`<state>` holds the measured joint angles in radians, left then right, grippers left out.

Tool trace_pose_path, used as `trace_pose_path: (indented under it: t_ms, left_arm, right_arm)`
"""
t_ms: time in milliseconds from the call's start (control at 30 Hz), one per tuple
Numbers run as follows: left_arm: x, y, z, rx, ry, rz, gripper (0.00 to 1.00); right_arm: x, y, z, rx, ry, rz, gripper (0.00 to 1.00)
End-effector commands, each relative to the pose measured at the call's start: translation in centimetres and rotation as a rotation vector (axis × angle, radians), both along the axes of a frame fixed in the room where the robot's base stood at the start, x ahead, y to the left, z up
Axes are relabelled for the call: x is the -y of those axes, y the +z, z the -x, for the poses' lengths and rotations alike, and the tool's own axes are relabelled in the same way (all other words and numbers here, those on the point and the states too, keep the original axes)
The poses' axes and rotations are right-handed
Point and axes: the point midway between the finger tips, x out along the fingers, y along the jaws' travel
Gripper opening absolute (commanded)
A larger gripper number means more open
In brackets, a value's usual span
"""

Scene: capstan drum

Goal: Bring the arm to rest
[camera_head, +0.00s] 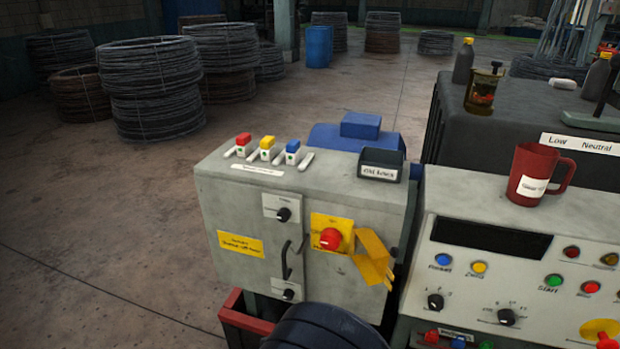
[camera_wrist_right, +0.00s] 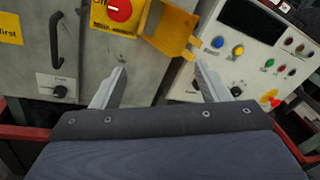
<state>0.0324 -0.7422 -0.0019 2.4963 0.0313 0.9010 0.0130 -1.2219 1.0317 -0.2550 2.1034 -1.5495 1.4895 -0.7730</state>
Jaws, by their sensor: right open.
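My right gripper (camera_wrist_right: 160,88) is open in the right wrist view, with nothing between its two fingers. It points at the lower front of a grey electrical cabinet (camera_wrist_right: 85,45). In the head view a dark rounded part of my right arm shows at the bottom middle, and the gripper fingers are hidden. The cabinet (camera_head: 230,200) carries a red rotary switch (camera_head: 330,239) on a yellow plate. A yellow hinged bracket (camera_head: 372,258) hangs beside the switch; it also shows in the wrist view (camera_wrist_right: 172,30). My left gripper is in neither view.
A control panel (camera_head: 450,220) with buttons and knobs stands right of the cabinet. Three coloured lock-like blocks and a black tray (camera_head: 381,164) sit on the cabinet top. A red mug (camera_head: 535,172) stands on the panel. A red rail (camera_head: 240,318) runs below.

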Motion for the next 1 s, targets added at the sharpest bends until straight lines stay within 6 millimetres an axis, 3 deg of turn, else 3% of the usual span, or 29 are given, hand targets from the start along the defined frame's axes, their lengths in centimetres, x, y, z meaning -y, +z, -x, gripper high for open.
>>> trace_pose_path:
  t_ms: [167,367,500,600,800,1000]
  left_arm:
    - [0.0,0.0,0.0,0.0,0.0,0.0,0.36]
    - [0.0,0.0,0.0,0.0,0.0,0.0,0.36]
    - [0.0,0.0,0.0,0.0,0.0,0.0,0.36]
    - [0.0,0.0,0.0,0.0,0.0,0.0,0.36]
    - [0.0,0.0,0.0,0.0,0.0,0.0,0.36]
    - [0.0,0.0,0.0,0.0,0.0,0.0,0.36]
  right_arm:
    - [4.4,0.3,0.2,-0.039,-0.173,-0.18,0.69]
    - [10.6,0.1,1.9,-0.075,-0.461,-0.484,0.69]
    - [15.6,-0.5,5.1,-0.07,-0.779,-0.815,0.69]
    - [18.2,-0.9,8.3,-0.028,-1.046,-1.097,0.69]
    - [19.5,-0.4,13.7,0.16,-1.551,-1.657,0.69]
    - [18.7,2.0,16.2,0.469,-1.955,-2.194,0.69]
